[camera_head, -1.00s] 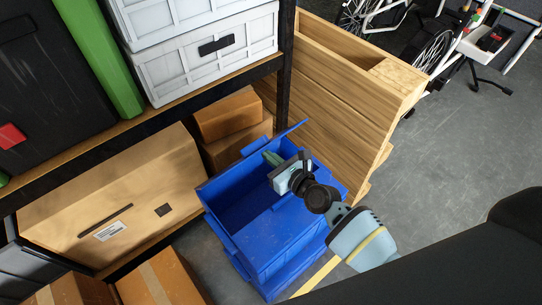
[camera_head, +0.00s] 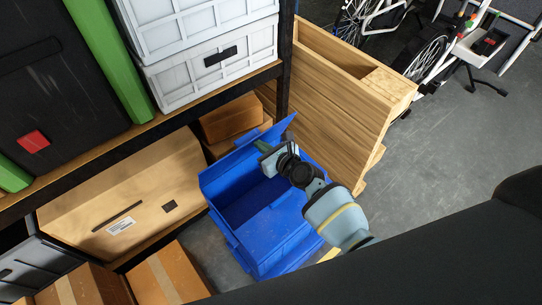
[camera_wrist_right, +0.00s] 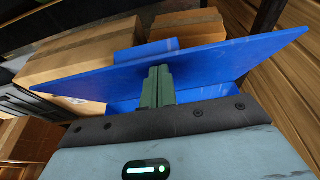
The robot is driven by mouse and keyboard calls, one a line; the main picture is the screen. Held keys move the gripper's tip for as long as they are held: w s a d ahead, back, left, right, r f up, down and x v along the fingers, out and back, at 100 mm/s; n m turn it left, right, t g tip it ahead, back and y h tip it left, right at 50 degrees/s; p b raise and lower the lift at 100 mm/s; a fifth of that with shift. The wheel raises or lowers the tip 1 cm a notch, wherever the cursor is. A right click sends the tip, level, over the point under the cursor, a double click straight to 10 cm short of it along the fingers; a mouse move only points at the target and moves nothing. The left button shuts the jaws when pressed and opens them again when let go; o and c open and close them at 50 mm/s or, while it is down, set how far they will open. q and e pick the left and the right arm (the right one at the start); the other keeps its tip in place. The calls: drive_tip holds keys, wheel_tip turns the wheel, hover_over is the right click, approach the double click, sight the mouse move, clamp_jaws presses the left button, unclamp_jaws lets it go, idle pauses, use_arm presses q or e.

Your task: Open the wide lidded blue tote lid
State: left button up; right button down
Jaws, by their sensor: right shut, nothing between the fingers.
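The wide blue tote (camera_head: 281,247) stands on the floor in front of the shelf, and its dark blue inside shows from above. Its blue lid (camera_head: 226,167) stands raised along the shelf side of the tote. My right gripper (camera_head: 261,146) reaches over the tote from the right, its fingers shut and empty at the inner face of the lid. In the right wrist view the shut green fingers (camera_wrist_right: 157,86) stand in front of the lid (camera_wrist_right: 215,62), which spans the view; whether they touch cannot be told. My left gripper is not in view.
A wooden crate (camera_head: 335,95) stands close behind and right of the tote. Cardboard boxes (camera_head: 125,205) fill the lower shelf, with white bins (camera_head: 205,65) above. More cartons (camera_head: 165,275) stand at the lower left. Grey floor (camera_head: 440,140) is free on the right.

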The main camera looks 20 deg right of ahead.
sight(251, 135)
drive_tip(key=w, duration=0.1)
drive_tip(key=w+a+r, duration=0.1)
drive_tip(key=w, duration=0.1)
drive_tip(key=w+a+r, duration=0.1)
drive_tip(key=shift+w, duration=0.35)
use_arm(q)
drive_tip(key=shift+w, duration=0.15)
use_arm(e)
drive_tip(key=shift+w+a+r, duration=0.15)
drive_tip(key=shift+w+a, duration=0.1)
drive_tip(key=shift+w, duration=0.25)
drive_tip(key=shift+w+a+r, duration=0.15)
drive_tip(key=shift+w+a, duration=0.1)
drive_tip(key=shift+w, duration=0.25)
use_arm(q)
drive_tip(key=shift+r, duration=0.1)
use_arm(e)
drive_tip(key=shift+s, duration=0.1)
